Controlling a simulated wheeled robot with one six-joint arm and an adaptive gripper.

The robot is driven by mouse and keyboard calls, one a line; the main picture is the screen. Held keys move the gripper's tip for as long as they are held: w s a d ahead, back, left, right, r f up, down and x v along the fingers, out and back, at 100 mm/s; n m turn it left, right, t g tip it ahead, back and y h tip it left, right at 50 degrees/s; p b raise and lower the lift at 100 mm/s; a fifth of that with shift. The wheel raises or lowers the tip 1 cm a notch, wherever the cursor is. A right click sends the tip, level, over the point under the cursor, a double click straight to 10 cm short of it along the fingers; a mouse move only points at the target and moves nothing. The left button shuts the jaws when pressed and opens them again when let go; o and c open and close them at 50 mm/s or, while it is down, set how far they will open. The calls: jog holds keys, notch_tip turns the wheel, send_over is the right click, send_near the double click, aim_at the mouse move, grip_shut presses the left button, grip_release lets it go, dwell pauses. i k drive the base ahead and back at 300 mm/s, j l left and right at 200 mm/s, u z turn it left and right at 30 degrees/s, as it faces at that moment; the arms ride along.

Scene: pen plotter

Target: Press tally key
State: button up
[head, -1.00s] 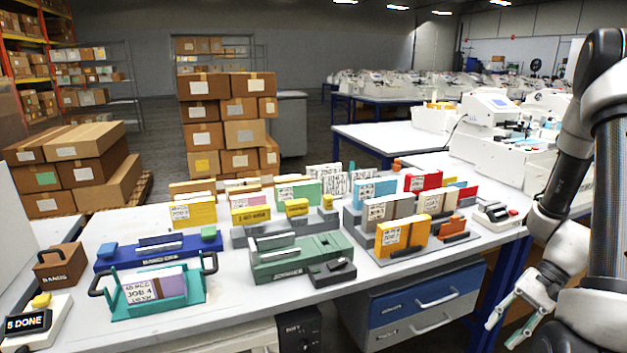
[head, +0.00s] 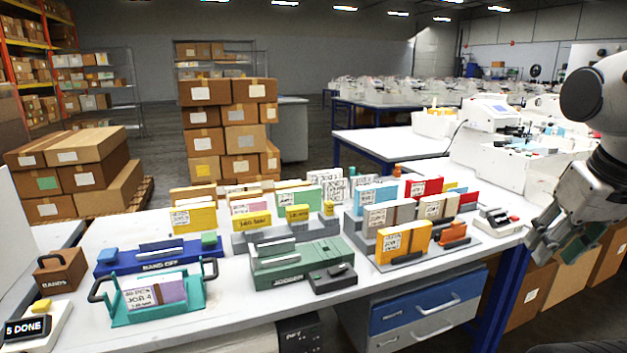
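A small pale tally box (head: 50,323) stands at the near left corner of the table, partly cut off by the frame edge. Its dark display (head: 27,328) reads "5 DONE". A yellow key (head: 41,305) sits on top behind the display. My gripper (head: 545,252) is at the far right, just off the table's right edge and almost the full table width from the key. It touches nothing that I can make out. Its fingers are foreshortened, so I cannot tell whether they are open or shut.
A teal tray (head: 165,312) with job cards, a brown "BANDS" box (head: 60,272) and a blue holder (head: 160,255) stand near the tally box. Green and grey fixtures (head: 300,262) fill the middle. A small device with a red button (head: 497,222) sits at the right.

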aim_at(40, 306)
jog(key=u, duration=1.95)
